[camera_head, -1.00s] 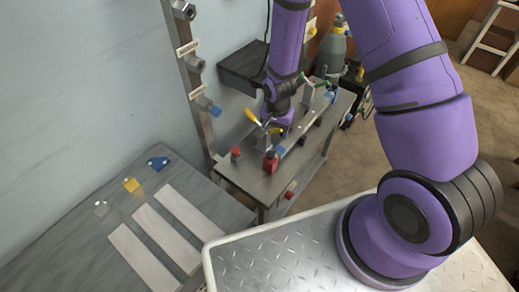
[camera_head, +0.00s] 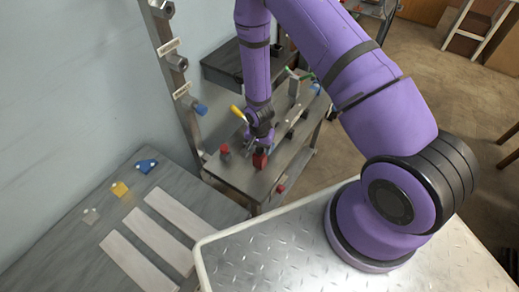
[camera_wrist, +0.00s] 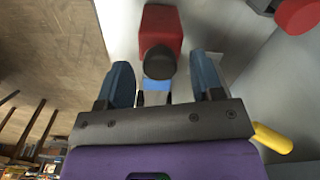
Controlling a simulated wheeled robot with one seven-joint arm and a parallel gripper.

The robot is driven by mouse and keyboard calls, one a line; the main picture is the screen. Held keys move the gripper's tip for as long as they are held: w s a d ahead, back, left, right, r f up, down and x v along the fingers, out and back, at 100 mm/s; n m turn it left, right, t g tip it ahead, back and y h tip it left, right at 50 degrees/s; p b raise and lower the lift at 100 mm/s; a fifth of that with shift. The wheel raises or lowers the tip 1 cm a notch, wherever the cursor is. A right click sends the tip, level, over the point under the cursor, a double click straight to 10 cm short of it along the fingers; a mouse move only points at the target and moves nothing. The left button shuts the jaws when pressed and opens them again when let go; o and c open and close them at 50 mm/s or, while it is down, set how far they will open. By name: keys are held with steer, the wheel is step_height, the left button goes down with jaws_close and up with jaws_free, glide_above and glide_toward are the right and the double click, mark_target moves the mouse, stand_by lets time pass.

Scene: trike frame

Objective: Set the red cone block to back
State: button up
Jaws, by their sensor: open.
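A red block (camera_wrist: 161,27) with a dark round end facing the camera lies at the top middle of the wrist view, just beyond and between my fingertips. I take it for the small red block (camera_head: 260,161) on the front of the metal bench in the head view; a cone shape cannot be made out. My gripper (camera_wrist: 163,70) has two blue-grey fingers spread apart, with no visible grip on the block. In the head view my gripper (camera_head: 259,146) hangs just above and behind the block, partly hiding it.
A red-topped cylinder (camera_head: 225,152) stands left of the block, and a red round part (camera_wrist: 298,15) shows in the wrist view. A yellow handle (camera_head: 238,114) is close by. The grey table (camera_head: 62,246) holds pale strips and several small blocks. A post (camera_head: 181,85) stands behind.

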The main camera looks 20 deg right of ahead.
steer(key=shift+f, duration=0.7)
jaws_close()
steer(key=shift+s+a, duration=0.55)
steer(key=shift+a, duration=0.25)
steer(key=shift+s+a, duration=0.5)
steer(key=shift+a, duration=0.25)
jaws_free()
steer(key=shift+a, duration=0.1)
step_height(320, 180, up, 11)
